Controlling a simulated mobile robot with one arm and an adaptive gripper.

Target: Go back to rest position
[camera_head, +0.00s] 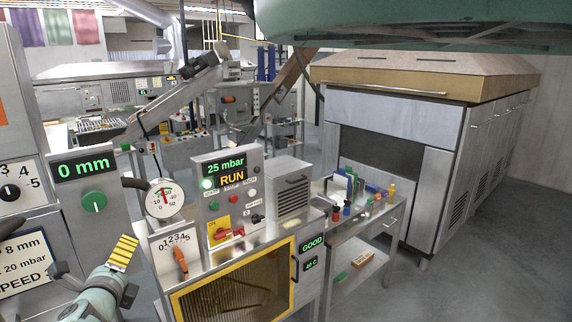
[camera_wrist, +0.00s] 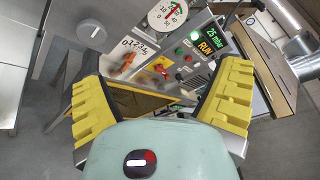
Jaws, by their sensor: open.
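My gripper (camera_head: 98,262) is at the lower left of the head view, in front of the machine's control panels. It is open and empty. In the wrist view its two yellow-padded fingers (camera_wrist: 162,85) stand wide apart, with the panel beyond them. The selector with the orange handle (camera_head: 181,258) shows to the right of the gripper in the head view. It also shows between the fingers in the wrist view (camera_wrist: 129,62). No contact between gripper and panel is visible.
The display panel (camera_head: 226,175) reads 25 mbar and RUN, beside a round gauge (camera_head: 164,199). A yellow-framed window (camera_head: 240,290) is below. A side table (camera_head: 345,235) holds small coloured items. Open floor (camera_head: 490,260) lies at right.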

